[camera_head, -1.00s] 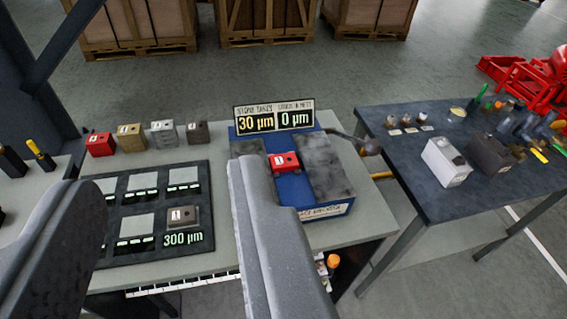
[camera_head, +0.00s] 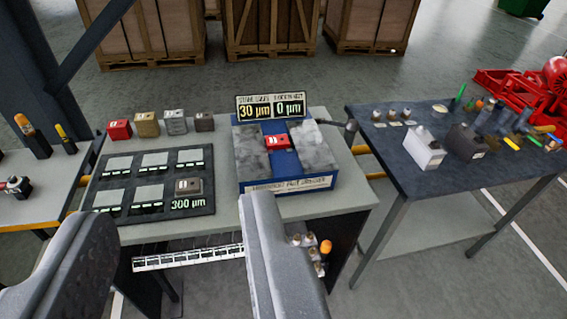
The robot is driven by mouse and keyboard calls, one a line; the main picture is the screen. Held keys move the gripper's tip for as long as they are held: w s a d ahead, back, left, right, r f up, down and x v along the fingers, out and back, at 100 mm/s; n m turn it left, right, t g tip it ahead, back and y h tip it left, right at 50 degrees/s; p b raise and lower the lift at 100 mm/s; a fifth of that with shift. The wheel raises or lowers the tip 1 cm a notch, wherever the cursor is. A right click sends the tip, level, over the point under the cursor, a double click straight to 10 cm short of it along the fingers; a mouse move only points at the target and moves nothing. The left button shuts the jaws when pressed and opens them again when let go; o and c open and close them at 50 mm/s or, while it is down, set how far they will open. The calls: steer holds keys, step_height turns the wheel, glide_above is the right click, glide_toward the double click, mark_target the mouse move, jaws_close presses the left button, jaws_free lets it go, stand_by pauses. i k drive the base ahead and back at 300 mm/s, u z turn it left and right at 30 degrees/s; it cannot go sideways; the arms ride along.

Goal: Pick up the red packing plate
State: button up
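A small red plate (camera_head: 277,142) lies on the middle of the blue measuring device (camera_head: 291,172), between two grey mottled pads. A second red block (camera_head: 120,130) stands at the left end of a row at the back of the bench; I cannot tell from looks alone which one is the packing plate. My gripper (camera_head: 176,212) is open and empty, its two grey fingers wide apart in the foreground. The right finger tip shows below the device in the picture, apart from the red plate. Nothing is between the fingers except the view of the bench.
Tan (camera_head: 147,124), silver (camera_head: 176,121) and brown (camera_head: 204,121) blocks stand beside the back red block. A dark tray (camera_head: 150,222) holds a brown-grey block (camera_head: 188,187) by "300 µm". A display (camera_head: 271,106) reads 30 and 0 µm. A dark table (camera_head: 385,145) with parts stands right.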

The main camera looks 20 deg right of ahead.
mark_target(281, 141)
steer(key=k, duration=0.7)
steer(key=z, duration=0.7)
steer(key=i, duration=0.95)
steer(key=z, duration=0.5)
steer(key=i, duration=1.5)
steer(key=u, duration=0.7)
steer(key=i, duration=0.45)
steer(key=u, duration=0.4)
